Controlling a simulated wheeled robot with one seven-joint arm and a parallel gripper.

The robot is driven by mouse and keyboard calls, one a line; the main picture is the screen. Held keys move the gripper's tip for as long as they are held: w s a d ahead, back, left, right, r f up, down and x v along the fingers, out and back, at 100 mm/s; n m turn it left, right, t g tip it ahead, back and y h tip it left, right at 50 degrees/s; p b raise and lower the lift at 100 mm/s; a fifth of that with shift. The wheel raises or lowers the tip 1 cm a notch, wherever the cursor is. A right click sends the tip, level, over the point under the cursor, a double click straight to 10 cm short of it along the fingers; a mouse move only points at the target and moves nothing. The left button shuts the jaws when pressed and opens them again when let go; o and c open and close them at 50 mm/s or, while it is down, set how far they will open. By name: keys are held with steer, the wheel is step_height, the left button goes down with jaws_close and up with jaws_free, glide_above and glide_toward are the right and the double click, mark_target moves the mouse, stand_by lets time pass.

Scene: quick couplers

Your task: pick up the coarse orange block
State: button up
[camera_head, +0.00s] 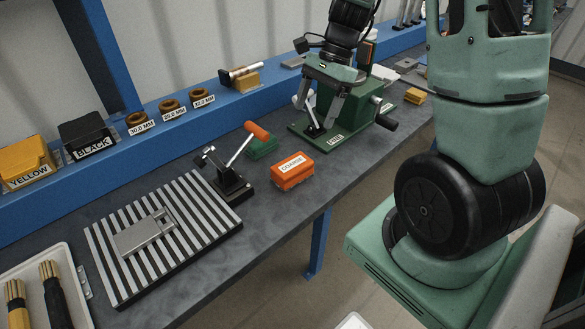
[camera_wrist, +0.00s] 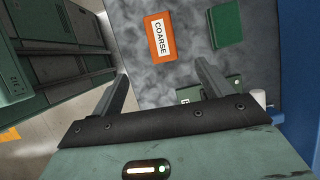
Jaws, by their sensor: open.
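The coarse orange block (camera_head: 292,173) lies on the dark grey bench top, with a white label reading COARSE on its top. It also shows in the wrist view (camera_wrist: 160,38), beyond my fingertips and a little left of the middle of the gap. My gripper (camera_head: 323,103) is over the green machine at the back of the bench in the head view, apart from the block. In the wrist view my gripper (camera_wrist: 160,78) is open, with nothing between its two fingers.
A green block (camera_head: 262,147) lies just behind the orange one, beside a clamp with an orange handle (camera_head: 256,131). A green machine with a crank (camera_head: 350,125) stands below my gripper. A slatted plate (camera_head: 208,243) lies left. Bench top in front of the block is clear.

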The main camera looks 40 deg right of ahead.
mark_target(293, 164)
steer(key=x, duration=1.1)
steer(key=shift+a, duration=0.1)
steer(key=shift+x, duration=2.45)
steer(key=shift+w+f, duration=0.1)
steer(key=shift+f, duration=0.15)
steer(key=c, duration=1.2)
